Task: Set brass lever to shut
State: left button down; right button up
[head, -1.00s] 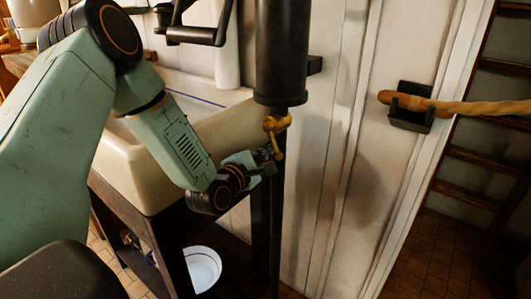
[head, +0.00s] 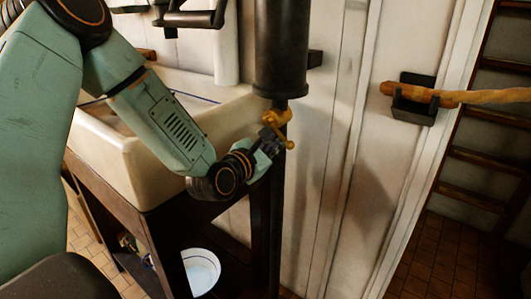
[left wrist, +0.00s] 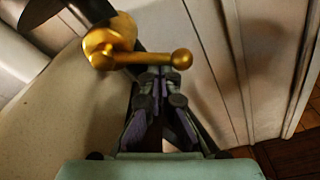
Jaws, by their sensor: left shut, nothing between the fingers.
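The brass lever (head: 281,131) sits on the dark pipe below a black cylinder. In the head view its handle slants down to the right from its hub to a ball end. In the left wrist view the brass lever (left wrist: 150,58) lies nearly level across the picture, its hub at left and its ball at right. My left gripper (head: 273,144) is just below the lever, shut and empty. In the left wrist view its fingertips (left wrist: 160,74) are just under the handle near the ball. I cannot tell for sure whether they touch it. My right gripper is not in view.
The black cylinder (head: 281,50) hangs above the lever on the pipe. A cream sink (head: 135,160) on a dark wooden stand is left of it, under my arm. A white bowl (head: 201,268) is low down. A wooden handle in a black bracket (head: 414,110) is at right.

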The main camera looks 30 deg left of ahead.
pick_arm(q)
jog(key=shift+d+r+n+b, duration=0.35)
jog(key=shift+d+r, duration=0.25)
jog(key=shift+r, duration=0.15)
jog(key=shift+d+r, duration=0.2)
jog(key=shift+r, duration=0.6)
jog(key=shift+f, duration=0.1)
jog(key=p, duration=0.5)
send_near(282, 136)
jog(key=shift+s+d+f, duration=0.1)
jog(key=shift+s+f, duration=0.1)
jog(key=shift+f, duration=0.6)
jog(key=shift+s+f, duration=0.25)
jog(key=shift+f, duration=0.5)
